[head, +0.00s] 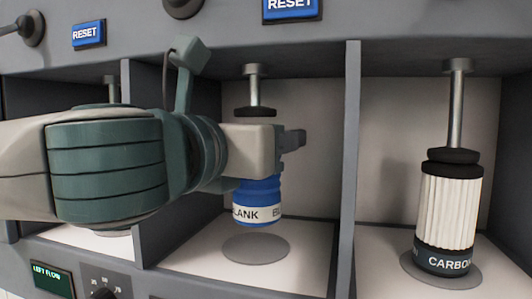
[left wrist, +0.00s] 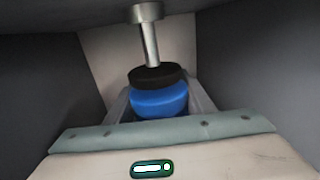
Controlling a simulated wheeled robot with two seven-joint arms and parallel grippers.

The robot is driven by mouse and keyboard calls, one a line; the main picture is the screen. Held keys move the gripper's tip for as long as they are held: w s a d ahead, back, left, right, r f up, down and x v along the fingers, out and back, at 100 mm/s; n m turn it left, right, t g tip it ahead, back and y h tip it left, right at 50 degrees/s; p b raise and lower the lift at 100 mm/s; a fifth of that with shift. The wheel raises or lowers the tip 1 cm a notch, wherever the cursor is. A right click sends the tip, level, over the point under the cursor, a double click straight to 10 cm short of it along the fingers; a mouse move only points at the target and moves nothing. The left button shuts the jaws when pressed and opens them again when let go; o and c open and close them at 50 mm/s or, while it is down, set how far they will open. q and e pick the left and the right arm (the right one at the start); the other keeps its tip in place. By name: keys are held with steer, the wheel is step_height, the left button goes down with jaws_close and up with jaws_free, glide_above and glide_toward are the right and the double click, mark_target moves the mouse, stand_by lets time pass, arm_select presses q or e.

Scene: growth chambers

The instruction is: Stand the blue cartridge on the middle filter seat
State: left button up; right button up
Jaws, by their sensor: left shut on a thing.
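The blue cartridge (head: 257,189), with a white band lettered "LANK", is upright in the middle bay in the head view. My left gripper (head: 290,142) is shut on its upper part. The cartridge's bottom appears a little above the middle filter seat (head: 256,249), a grey disc on the white bay floor. In the left wrist view the cartridge's blue top (left wrist: 159,101) lies below a black plunger pad (left wrist: 156,76); whether they touch I cannot tell. The gripper's fingers hide part of the cartridge in the head view. My right gripper is not in view.
A white pleated carbon cartridge (head: 449,210) stands on the right seat under its plunger (head: 456,110). Grey dividers (head: 345,170) wall the middle bay on both sides. The middle plunger (head: 255,90) hangs from above. A left flow display (head: 52,279) is at lower left.

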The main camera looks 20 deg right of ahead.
mark_target(257, 204)
arm_select(q)
steer(key=shift+s+a, duration=0.1)
step_height(257, 204, down, 4)
steer(key=shift+r+p, duration=0.25)
steer(key=shift+p, duration=0.8)
steer(key=shift+f, duration=0.15)
steer(key=o, duration=1.2)
steer(key=shift+o, duration=0.2)
